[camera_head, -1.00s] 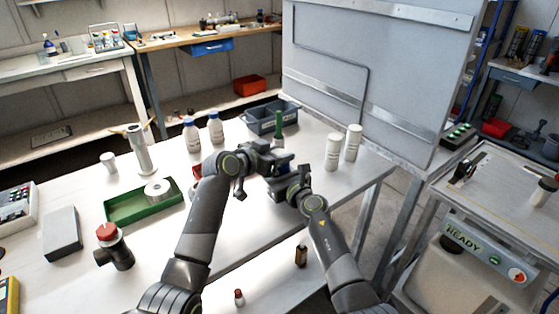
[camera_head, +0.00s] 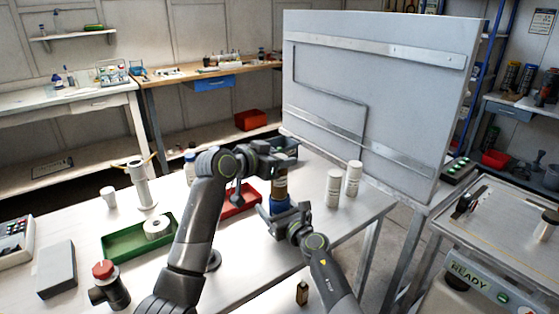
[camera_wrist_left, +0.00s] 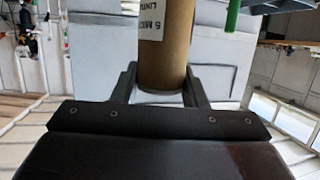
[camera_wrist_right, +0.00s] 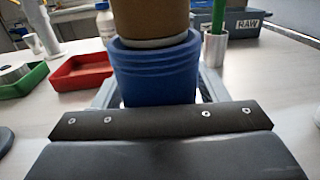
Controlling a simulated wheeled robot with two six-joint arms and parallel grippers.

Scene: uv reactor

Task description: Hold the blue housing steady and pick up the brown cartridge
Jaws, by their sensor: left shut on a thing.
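The brown cartridge (camera_head: 280,181) stands upright over the blue housing (camera_head: 279,206) at the table's far right part. My left gripper (camera_head: 279,166) is shut on the cartridge; in the left wrist view the cartridge (camera_wrist_left: 166,45) sits between both fingers, with a white label. My right gripper (camera_head: 291,214) has its fingers on both sides of the housing (camera_wrist_right: 155,75) and appears shut on it. In the right wrist view the cartridge's pale lower ring (camera_wrist_right: 150,42) shows at the housing's top rim. I cannot tell whether any of it is inside.
A red tray (camera_head: 240,207) lies left of the housing. A green tray (camera_head: 120,247) with a white roll is farther left. Two white bottles (camera_head: 333,188) stand to the right. A grey bin (camera_wrist_right: 241,22) and a green rod in a metal cup (camera_wrist_right: 216,48) are behind.

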